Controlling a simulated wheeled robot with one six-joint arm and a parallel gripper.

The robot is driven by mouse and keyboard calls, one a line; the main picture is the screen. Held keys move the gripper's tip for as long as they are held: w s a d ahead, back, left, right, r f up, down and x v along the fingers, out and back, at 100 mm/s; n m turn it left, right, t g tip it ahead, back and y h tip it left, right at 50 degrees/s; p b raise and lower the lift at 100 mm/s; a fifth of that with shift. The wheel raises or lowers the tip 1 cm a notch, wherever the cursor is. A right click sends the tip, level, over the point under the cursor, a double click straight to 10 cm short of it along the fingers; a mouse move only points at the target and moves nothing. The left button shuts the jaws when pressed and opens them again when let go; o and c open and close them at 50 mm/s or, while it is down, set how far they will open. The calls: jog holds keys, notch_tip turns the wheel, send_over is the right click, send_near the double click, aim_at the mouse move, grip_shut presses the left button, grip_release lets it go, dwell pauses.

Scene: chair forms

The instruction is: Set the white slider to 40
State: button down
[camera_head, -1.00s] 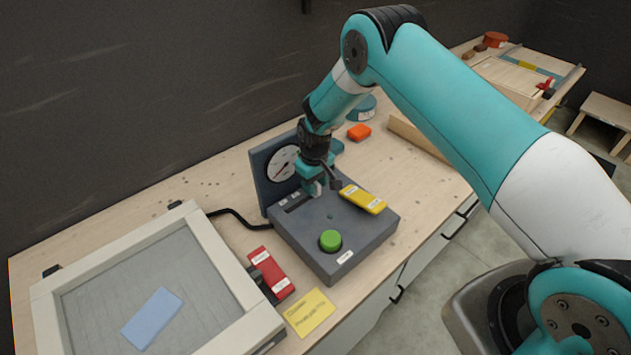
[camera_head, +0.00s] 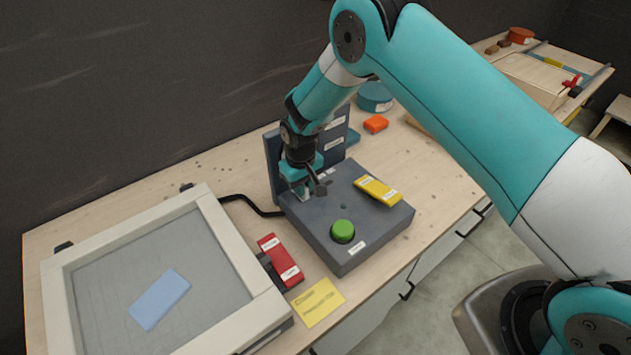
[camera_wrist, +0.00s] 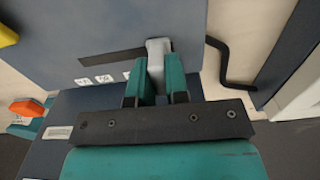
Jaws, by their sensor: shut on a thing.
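The white slider (camera_wrist: 158,62) shows in the wrist view between the two teal fingers of my gripper (camera_wrist: 160,80). The fingers are shut on it. The slider stands at the right end of the visible dark slot (camera_wrist: 110,60), with small white number labels (camera_wrist: 104,78) alongside; the numbers are too small to read. In the head view my gripper (camera_head: 302,188) is over the left edge of the dark grey control box (camera_head: 325,225) and mostly hides the slider and slot. The dial on the upright panel (camera_head: 271,160) is hidden behind my arm.
The box also bears a green button (camera_head: 343,231) and a yellow labelled block (camera_head: 378,190). A red block (camera_head: 280,259), a yellow note (camera_head: 319,301) and a framed tray (camera_head: 240,225) with a blue pad (camera_head: 160,299) lie to the left.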

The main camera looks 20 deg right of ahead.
jog(key=shift+s+a, duration=0.1)
jog(key=shift+a, duration=0.15)
jog(key=c, duration=1.1)
grip_release()
jog(key=shift+a, duration=0.1)
jog(key=shift+r, duration=0.2)
notch_tip(320, 180, up, 17)
jog(key=b, duration=0.4)
jog(key=shift+b, duration=0.4)
